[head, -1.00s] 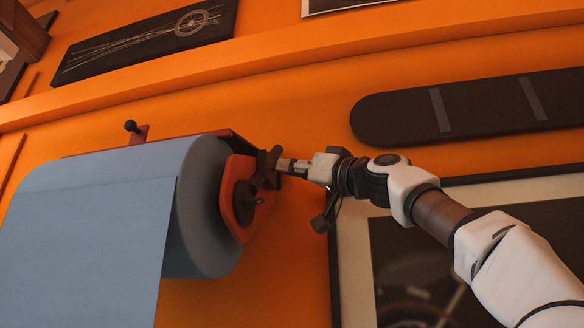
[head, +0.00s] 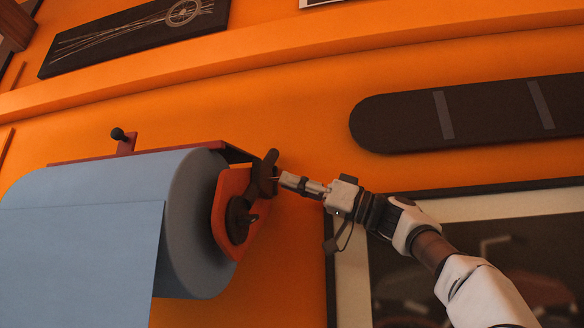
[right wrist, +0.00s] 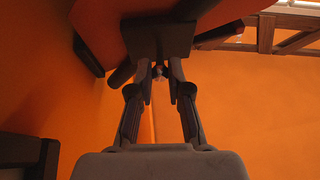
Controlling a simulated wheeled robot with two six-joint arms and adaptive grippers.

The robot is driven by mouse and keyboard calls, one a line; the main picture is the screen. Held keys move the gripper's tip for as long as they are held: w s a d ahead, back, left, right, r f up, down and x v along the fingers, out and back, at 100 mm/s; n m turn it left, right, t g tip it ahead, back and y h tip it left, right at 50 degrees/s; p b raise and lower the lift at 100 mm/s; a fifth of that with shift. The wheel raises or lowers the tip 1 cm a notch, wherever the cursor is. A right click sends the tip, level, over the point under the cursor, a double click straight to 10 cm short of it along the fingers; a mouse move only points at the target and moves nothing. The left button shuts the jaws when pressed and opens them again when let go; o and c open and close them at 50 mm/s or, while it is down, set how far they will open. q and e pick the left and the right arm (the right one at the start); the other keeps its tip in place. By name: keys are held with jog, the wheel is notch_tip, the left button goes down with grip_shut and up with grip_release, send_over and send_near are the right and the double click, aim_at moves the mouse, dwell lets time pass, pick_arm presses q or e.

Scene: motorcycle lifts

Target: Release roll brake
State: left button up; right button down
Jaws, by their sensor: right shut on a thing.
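A large blue paper roll (head: 185,215) hangs in a red holder on the orange wall in the head view. Its right end plate (head: 222,215) is red-orange and carries a dark hub. A dark brake lever (head: 265,172) stands nearly upright at the plate's right edge. My left gripper is out of view.
A dark-knobbed red post (head: 124,143) stands up behind the roll. A framed picture (head: 340,280) hangs behind my right arm, with a dark rounded board (head: 470,112) above it. The wall between roll and frame is clear.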

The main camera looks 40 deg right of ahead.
jog(key=shift+w+d+r+n+g+y+p, duration=0.15)
jog(key=shift+d+n+g+y+p, duration=0.1)
jog(key=shift+n+g+y+p, duration=0.35)
jog(key=c, duration=1.1)
grip_release()
